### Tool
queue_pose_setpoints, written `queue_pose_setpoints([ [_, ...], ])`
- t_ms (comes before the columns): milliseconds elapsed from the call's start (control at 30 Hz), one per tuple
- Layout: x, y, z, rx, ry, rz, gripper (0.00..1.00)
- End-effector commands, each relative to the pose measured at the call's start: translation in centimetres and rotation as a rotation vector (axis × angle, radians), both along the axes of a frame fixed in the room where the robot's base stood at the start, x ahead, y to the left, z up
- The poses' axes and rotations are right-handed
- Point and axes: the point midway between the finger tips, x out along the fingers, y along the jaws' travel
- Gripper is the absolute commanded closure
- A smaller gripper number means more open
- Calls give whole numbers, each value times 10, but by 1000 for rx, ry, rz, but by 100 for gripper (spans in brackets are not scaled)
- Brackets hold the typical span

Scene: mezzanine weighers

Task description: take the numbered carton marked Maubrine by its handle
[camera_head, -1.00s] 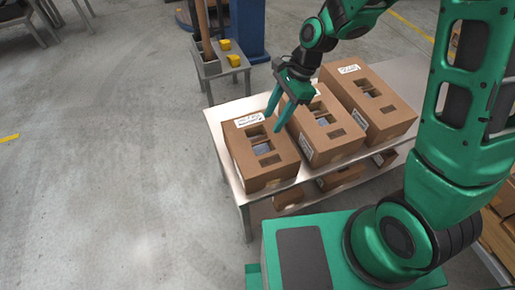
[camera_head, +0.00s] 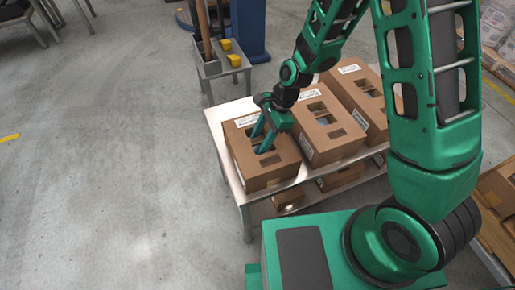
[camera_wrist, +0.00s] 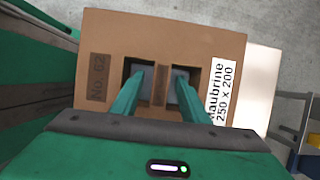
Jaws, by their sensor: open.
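The carton marked Maubrine (camera_wrist: 165,28) fills the middle of the wrist view. Its white label (camera_wrist: 219,92) reads "Maubrine 250 x 200", and a dark number patch (camera_wrist: 98,77) is at its left. Two square openings flank a narrow cardboard handle strip (camera_wrist: 161,86). In the head view this is the leftmost carton (camera_head: 268,180) on the table. My gripper (camera_head: 259,144) is over its top, fingers pointing down. In the wrist view the open fingers (camera_wrist: 162,76) reach into the openings, one on each side of the strip, with gaps. Their exact depth is hard to tell.
Two similar cartons stand to the right, a middle one (camera_head: 325,140) close beside it and a farther one (camera_head: 352,92). The metal table (camera_head: 215,125) has more cartons on a lower shelf. A grey stand with yellow items (camera_head: 235,61) is behind. Floor at left is clear.

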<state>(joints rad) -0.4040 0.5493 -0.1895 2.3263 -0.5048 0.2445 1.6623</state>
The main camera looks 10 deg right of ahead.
Motion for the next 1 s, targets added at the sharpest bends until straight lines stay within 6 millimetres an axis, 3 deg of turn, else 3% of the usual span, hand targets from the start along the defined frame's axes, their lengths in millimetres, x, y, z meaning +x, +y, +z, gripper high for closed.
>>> queue_pose_setpoints([
  [300, 0, 2, -5, 0, 0, 0, 59],
  [467, 0, 1, -4, 0, 0, 0, 98],
  [500, 0, 1, -4, 0, 0, 0, 100],
  [1000, 0, 1, -4, 0, 0, 0, 100],
])
